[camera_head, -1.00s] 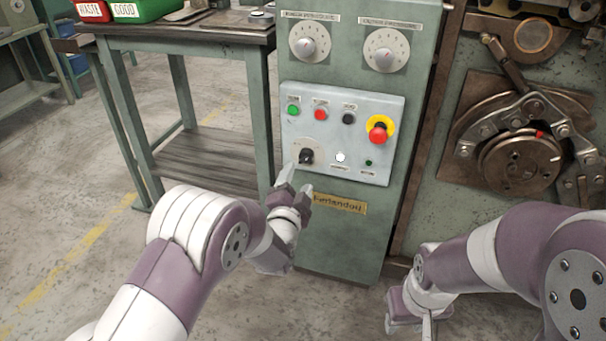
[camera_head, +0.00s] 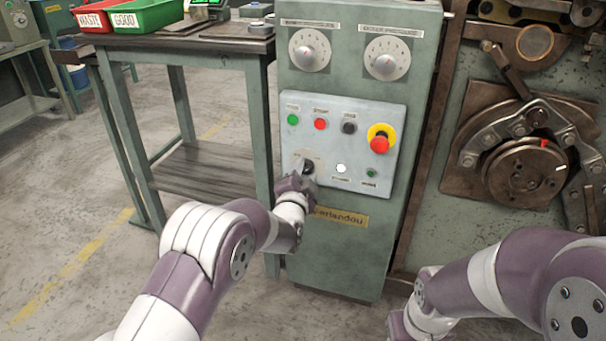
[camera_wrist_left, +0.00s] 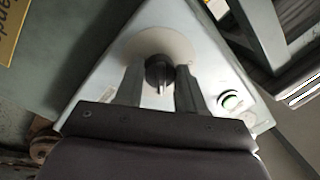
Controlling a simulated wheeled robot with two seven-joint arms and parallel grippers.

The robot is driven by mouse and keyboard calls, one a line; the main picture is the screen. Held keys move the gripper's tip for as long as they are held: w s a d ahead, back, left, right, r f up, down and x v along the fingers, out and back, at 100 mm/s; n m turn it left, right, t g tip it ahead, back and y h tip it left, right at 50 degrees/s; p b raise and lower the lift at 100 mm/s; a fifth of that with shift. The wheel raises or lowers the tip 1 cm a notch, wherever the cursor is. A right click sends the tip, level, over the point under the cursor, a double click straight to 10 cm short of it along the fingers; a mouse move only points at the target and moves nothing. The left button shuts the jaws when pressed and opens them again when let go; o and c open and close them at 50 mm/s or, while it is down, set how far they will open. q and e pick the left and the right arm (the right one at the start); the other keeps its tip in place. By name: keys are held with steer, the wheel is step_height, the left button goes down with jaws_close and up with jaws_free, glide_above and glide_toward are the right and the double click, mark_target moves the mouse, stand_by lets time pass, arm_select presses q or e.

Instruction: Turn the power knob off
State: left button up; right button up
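The black power knob (camera_head: 307,167) sits on a pale round plate at the lower left of the light grey control panel (camera_head: 335,105). In the left wrist view the knob (camera_wrist_left: 158,74) has its pointer ridge facing the gripper. My left gripper (camera_head: 301,178) is at the knob and partly hides it. In the left wrist view its two fingers (camera_wrist_left: 160,80) stand apart, one on each side of the knob, with narrow gaps visible; contact cannot be made out. My right arm (camera_head: 470,290) is low at the right; its fingers are cut off by the bottom edge.
The panel also carries a green button (camera_head: 293,119), a red button (camera_head: 320,124), a black button (camera_head: 348,128), a red emergency stop (camera_head: 379,144) and a lit white lamp (camera_head: 341,168). A workbench (camera_head: 200,45) stands left; the coiler disc (camera_head: 525,172) is at right.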

arm_select(q)
steer(key=n+p, duration=0.1)
steer(key=n, duration=0.2)
steer(key=shift+r+p, duration=0.1)
steer(key=shift+p, duration=0.25)
steer(key=n+p, duration=0.1)
steer(key=n, duration=0.3)
steer(key=shift+g, duration=0.4)
steer(key=n+h+p, duration=0.1)
steer(key=n, duration=0.4)
steer(key=shift+g+p, duration=0.3)
steer(key=n+p, duration=0.1)
steer(key=n, duration=0.3)
steer(key=shift+h, duration=0.4)
steer(key=shift+n, duration=0.4)
steer(key=o, duration=1)
steer(key=shift+o, duration=0.2)
steer(key=shift+s, duration=0.1)
